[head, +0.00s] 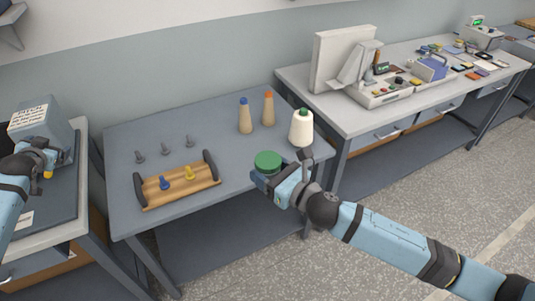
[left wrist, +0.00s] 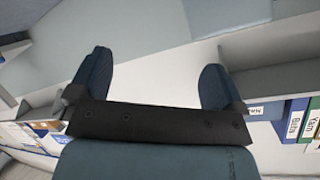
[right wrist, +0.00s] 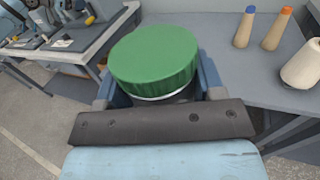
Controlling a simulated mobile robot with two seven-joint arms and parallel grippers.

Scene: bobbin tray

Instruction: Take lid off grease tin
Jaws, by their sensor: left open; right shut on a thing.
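The grease tin's green lid (head: 268,160) shows at the right front of the grey table, at my right gripper (head: 270,178). In the right wrist view the round green lid (right wrist: 155,58) sits between the fingers of my right gripper (right wrist: 155,90), which is shut on it. A pale rim shows under the lid; I cannot tell whether this is the tin or the lid's edge. My left gripper (left wrist: 155,85) is open and empty in the left wrist view. In the head view the left arm is at the far left, by a grey box.
A wooden tray (head: 150,203) with dark handles holds a blue and a yellow bobbin. Several grey pegs (head: 165,147) stand behind it. Two tan cones (head: 245,118) and a white cone (head: 301,130) with a green top stand at the right back.

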